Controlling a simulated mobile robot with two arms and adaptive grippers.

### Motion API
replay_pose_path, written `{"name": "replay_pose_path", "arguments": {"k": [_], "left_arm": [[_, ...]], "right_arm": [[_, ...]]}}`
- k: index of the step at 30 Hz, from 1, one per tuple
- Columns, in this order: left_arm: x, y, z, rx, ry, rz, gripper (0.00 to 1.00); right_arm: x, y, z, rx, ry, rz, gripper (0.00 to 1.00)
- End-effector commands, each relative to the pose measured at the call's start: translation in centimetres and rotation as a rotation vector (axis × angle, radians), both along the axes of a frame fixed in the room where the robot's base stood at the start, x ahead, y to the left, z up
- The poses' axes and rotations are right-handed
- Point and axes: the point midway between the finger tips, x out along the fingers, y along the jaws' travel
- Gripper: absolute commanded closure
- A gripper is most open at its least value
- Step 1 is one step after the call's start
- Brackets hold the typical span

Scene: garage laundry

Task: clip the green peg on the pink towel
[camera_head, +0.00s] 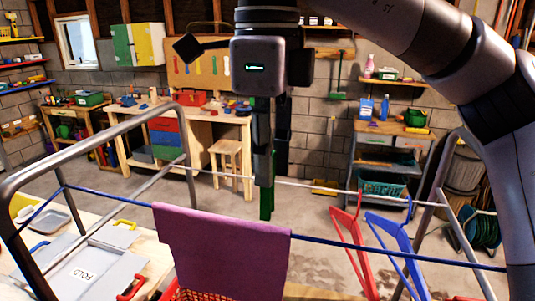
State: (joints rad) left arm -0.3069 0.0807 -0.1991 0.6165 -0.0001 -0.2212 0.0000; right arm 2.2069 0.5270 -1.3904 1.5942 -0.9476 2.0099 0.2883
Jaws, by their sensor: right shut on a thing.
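My right gripper (268,182) comes in from the upper right and points straight down near the middle of the head view. It is shut on the green peg (266,208), which hangs upright below its fingers. The pink towel (220,252), purplish in this light, hangs over a blue line (350,244) in front. In the picture, the peg's lower end shows just above the towel's top edge near its right end. I cannot tell whether they touch or how far apart they are in depth. My left gripper is not in view.
A grey metal rack frame (95,125) holds the lines. A red and a blue hanger-like piece (395,235) hang to the right. A red basket (195,295) is partly hidden below the towel. A table with a grey folding board (80,275) stands at left.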

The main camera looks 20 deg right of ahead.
Motion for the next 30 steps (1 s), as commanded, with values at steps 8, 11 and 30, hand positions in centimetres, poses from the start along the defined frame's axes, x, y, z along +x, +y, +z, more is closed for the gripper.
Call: {"name": "replay_pose_path", "arguments": {"k": [8,11,30], "left_arm": [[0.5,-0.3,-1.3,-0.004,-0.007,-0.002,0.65],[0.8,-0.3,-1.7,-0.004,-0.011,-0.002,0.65],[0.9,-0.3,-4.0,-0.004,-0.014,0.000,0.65]], "right_arm": [[0.0,0.0,-1.7,0.001,0.001,0.000,1.00],[0.0,0.0,-2.2,0.001,0.001,0.000,1.00],[0.0,0.0,-5.3,0.001,0.001,0.000,1.00]]}}
